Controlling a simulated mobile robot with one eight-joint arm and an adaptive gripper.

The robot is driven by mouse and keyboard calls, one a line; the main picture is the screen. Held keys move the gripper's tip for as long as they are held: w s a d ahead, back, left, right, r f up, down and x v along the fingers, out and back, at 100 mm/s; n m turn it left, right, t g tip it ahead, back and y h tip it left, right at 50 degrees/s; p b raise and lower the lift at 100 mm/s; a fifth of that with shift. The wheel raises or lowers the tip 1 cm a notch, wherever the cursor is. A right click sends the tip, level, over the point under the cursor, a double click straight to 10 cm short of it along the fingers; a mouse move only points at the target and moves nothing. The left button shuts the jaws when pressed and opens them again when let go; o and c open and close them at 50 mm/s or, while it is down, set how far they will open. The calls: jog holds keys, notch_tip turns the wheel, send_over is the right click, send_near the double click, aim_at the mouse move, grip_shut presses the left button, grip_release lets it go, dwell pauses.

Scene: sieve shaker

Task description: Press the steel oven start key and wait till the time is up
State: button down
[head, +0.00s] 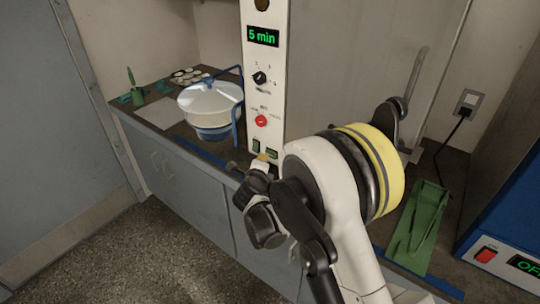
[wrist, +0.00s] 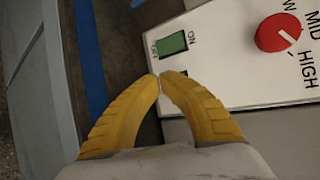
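The steel oven (head: 350,60) stands at the counter's back, with a pale control panel (head: 284,60) on its left side. Its display (head: 263,37) reads "5 min" in green. Below are a black knob (head: 260,78) and a red knob (head: 261,121). At the panel's foot is a green ON/OFF key (wrist: 173,43).
A white pan-like vessel with a blue frame (head: 210,105) stands on the counter left of the panel. A green tray (head: 420,225) lies to the right. A blue device (head: 500,235) with a red switch stands at the far right. The floor in front is clear.

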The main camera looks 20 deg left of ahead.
jog(key=shift+w+d, duration=0.15)
jog(key=shift+w, duration=0.25)
jog(key=shift+w+d+b, duration=0.2)
jog(key=shift+w+b, duration=0.1)
jog(key=shift+w, duration=0.15)
dwell(0.6)
jog(key=shift+s, duration=0.15)
dwell(0.3)
jog(key=shift+s+a, duration=0.35)
jog(key=shift+s, duration=0.35)
jog(key=shift+s, duration=0.1)
jog(key=shift+s+a+b, duration=0.2)
jog(key=shift+s+a, duration=0.1)
jog(key=shift+s, duration=0.45)
jog(key=shift+s+a+b, duration=0.25)
jog(key=shift+s+a, duration=0.1)
jog(key=shift+s, duration=0.4)
jog(key=shift+s+a+b, duration=0.2)
jog(key=shift+s+a, duration=0.1)
jog(key=shift+s, duration=0.45)
